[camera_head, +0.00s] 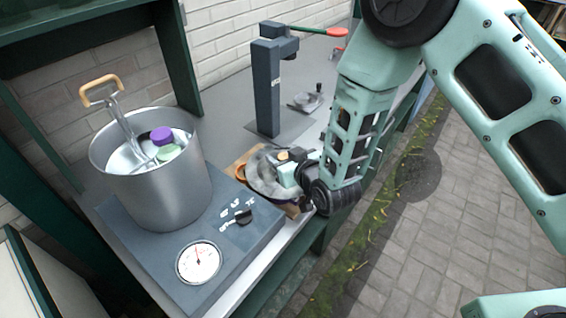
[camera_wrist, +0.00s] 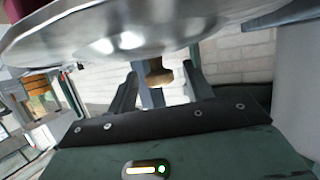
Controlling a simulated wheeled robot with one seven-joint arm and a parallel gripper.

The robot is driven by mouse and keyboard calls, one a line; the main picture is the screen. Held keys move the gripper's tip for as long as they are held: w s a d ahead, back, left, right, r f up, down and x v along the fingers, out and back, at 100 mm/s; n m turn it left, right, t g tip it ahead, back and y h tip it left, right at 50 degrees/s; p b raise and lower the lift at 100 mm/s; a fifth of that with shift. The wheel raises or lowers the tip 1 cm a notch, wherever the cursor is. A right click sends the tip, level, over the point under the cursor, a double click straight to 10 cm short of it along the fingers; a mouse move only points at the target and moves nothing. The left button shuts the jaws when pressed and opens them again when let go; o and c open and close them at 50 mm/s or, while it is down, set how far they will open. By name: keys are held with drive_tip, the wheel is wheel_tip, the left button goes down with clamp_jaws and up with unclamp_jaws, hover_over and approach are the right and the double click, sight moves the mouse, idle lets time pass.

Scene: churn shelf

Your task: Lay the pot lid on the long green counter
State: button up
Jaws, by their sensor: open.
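The pot lid (camera_head: 262,178) is a round silver disc low over a wooden board, beside the hotplate. My gripper (camera_head: 284,167) is at the lid's right side and hides part of it. In the wrist view the lid (camera_wrist: 130,32) fills the top, very close. My open gripper (camera_wrist: 160,88) has its two fingers apart there, with a brown knob-like piece (camera_wrist: 158,74) showing between them. I cannot tell whether the fingers touch it. The long counter (camera_head: 222,105) has a grey top and green framing below.
A steel pot (camera_head: 165,195) holding a ladle (camera_head: 122,115) and purple and green-topped items stands on a grey hotplate (camera_head: 150,268) with a dial. A dark post press (camera_head: 268,90) with a red-tipped lever stands behind. A wooden board (camera_head: 241,168) shows under the lid.

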drive_tip(key=shift+w+a+f, duration=0.1)
drive_tip(key=shift+w, duration=0.05)
clamp_jaws()
drive_tip(key=shift+r, duration=0.2)
